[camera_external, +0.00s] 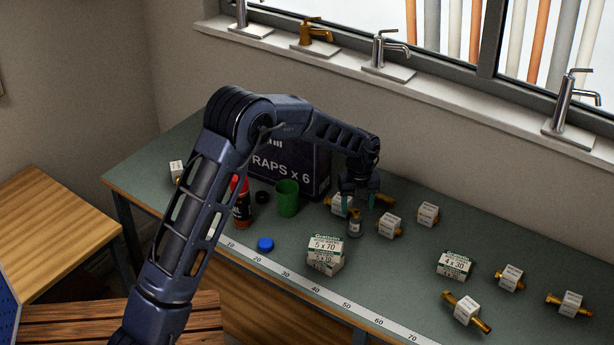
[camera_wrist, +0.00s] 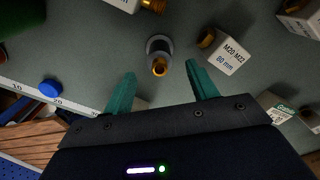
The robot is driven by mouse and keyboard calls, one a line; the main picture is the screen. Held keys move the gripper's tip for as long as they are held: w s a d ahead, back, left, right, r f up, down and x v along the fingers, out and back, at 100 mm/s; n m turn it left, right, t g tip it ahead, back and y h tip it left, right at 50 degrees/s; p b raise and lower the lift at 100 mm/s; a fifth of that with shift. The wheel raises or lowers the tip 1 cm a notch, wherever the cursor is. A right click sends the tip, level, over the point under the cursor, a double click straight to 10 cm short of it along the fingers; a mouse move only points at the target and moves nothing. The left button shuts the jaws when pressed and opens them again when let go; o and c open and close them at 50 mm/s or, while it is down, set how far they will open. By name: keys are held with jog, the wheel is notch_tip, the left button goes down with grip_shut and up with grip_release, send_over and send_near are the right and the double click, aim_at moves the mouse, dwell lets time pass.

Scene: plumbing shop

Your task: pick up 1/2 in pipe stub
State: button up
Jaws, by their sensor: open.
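A small grey upright cylinder (camera_external: 354,228) stands on the green worktop, just below my gripper (camera_external: 358,201). In the wrist view this cylinder (camera_wrist: 152,46) shows a brass-coloured end (camera_wrist: 159,67). It looks like a pipe stub, but I cannot read a 1/2 in mark on it. My gripper (camera_wrist: 161,72) is open, with its two teal fingers apart. From the wrist, the cylinder appears between and just beyond the fingertips, with nothing held. I cannot tell whether the fingers touch it.
Labelled brass fittings lie close by, including one marked M20 M22 (camera_wrist: 230,55) to the right. A large dark box (camera_external: 285,160) stands behind.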

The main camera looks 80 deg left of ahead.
aim_at(357, 213)
jog(key=shift+a+f, duration=0.1)
jog(key=shift+f, duration=2.5)
jog(key=shift+c, duration=0.5)
grip_shut()
jog(key=shift+r, duration=0.15)
